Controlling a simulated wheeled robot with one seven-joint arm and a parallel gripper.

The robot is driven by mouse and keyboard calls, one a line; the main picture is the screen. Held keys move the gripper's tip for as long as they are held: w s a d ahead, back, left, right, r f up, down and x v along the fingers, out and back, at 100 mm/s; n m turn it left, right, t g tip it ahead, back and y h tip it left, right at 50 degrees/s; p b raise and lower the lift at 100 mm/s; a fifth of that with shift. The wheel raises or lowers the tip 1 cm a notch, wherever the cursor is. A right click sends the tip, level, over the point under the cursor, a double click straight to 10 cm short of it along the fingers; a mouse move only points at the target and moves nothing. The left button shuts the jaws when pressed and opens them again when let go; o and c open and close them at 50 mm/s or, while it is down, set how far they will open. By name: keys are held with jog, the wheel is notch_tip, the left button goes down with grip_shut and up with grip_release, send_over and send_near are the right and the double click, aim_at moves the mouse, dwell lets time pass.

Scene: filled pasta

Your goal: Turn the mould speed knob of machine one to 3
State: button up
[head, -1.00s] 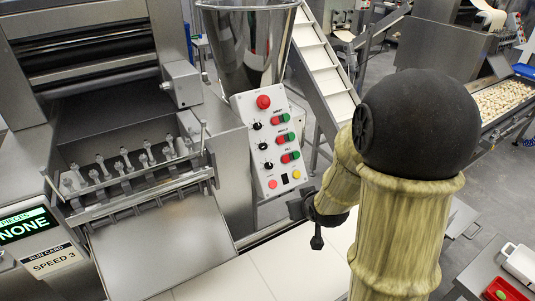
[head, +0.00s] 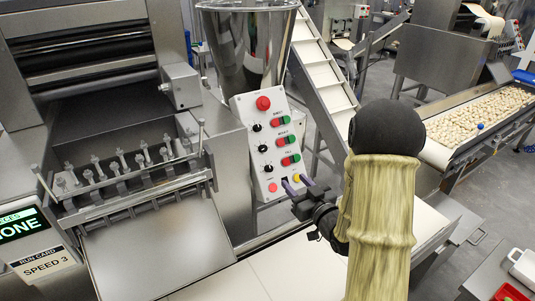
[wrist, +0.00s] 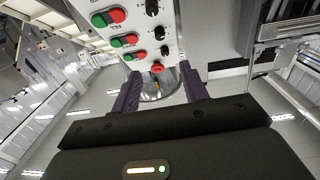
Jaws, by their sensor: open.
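The control panel (head: 248,112) of the machine is white and tilted, with a red mushroom button (head: 263,103) at its top. Three black knobs run down its left side: upper (head: 257,127), middle (head: 263,148) and lower (head: 268,168). Their labels and settings are too small to read. My gripper (head: 298,185) is open and empty by the panel's lower right corner, below the knobs. In the wrist view the purple fingers (wrist: 158,90) stand apart, with the panel upside down beyond them; the lower knob (wrist: 152,7) is at the top edge.
Red-green button pairs (head: 289,160) sit right of the knobs. A steel hopper (head: 248,50) rises behind the panel. A run card (head: 45,265) reads SPEED 3. A pale belt (head: 235,275) runs below my gripper. A conveyor of pasta (head: 480,115) is at the right.

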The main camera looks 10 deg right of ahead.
aim_at(265, 149)
jog(key=shift+w, duration=0.1)
jog(key=p+x, duration=0.4)
jog(key=x, duration=1.3)
jog(key=shift+w+a, duration=0.1)
jog(key=shift+c, duration=0.2)
grip_shut()
